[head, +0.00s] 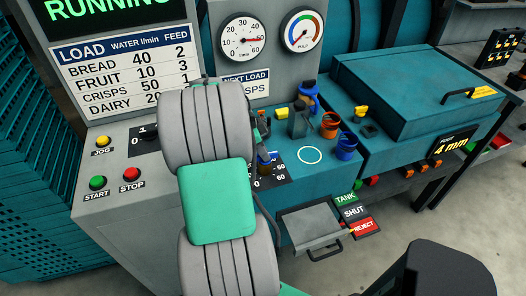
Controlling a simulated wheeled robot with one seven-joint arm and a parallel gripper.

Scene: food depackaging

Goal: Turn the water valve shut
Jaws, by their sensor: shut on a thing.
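My gripper (262,131) shows only as a dark sliver with orange bits beside my arm, just above the knob. It is shut on the valve, but the contact is mostly hidden.
Blue and orange fittings (330,125) stand on the teal deck right of the valve. START (97,183) and STOP (132,175) buttons lie left of my arm. A grey drawer (311,226) and TANK, SHUT, REJECT labels (354,212) are below right. A teal lidded box (415,90) stands at right.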

